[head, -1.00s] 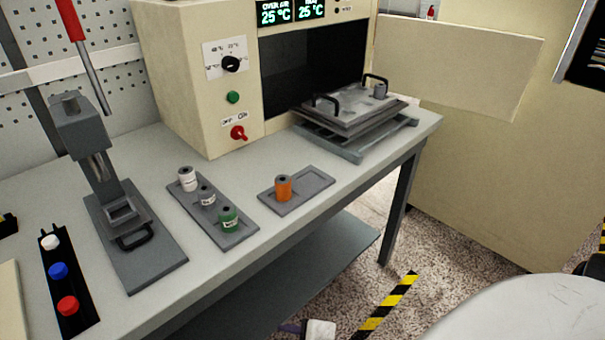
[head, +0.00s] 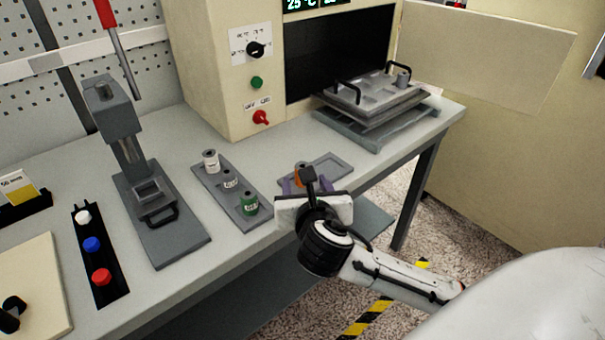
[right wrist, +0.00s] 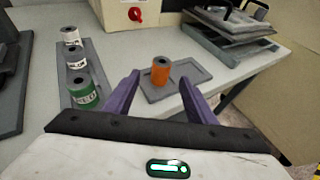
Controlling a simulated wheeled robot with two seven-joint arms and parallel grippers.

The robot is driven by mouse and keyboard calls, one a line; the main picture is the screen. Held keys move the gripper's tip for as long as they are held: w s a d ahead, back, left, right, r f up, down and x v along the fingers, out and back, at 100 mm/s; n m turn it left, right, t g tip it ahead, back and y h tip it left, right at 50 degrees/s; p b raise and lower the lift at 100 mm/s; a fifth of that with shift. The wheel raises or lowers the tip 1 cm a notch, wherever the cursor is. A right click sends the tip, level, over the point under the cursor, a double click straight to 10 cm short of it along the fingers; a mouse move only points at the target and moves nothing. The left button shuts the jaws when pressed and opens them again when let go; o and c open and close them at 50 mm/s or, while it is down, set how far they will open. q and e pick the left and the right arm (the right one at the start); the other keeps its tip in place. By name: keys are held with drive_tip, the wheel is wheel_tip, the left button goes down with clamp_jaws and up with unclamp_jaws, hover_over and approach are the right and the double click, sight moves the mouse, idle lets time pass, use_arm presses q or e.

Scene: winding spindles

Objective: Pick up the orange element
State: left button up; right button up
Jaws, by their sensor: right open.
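The orange element (right wrist: 161,71) is a small spool standing upright on the left part of a grey tray (right wrist: 202,75), seen clearly in the right wrist view. In the head view the orange element (head: 298,172) is mostly hidden behind my right gripper (head: 293,184). In the right wrist view my right gripper (right wrist: 160,90) is open and empty. Its two purple fingers point toward the orange element, one on each side of it in the picture, and the element appears beyond the fingertips. My left gripper is not in view.
A grey tray (head: 222,196) holds white, grey and green spools left of the orange element. A press (head: 150,195) and a black strip of buttons (head: 113,262) stand further left. The oven (head: 215,60) stands behind, with a plate stack (head: 375,105) at its opening.

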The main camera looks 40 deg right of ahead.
sight(299, 165)
drive_tip(key=x, duration=0.8)
drive_tip(key=shift+w+d+f, duration=0.15)
drive_tip(key=shift+d+f, duration=0.05)
drive_tip(key=shift+f, duration=0.05)
drive_tip(key=c, duration=1.1)
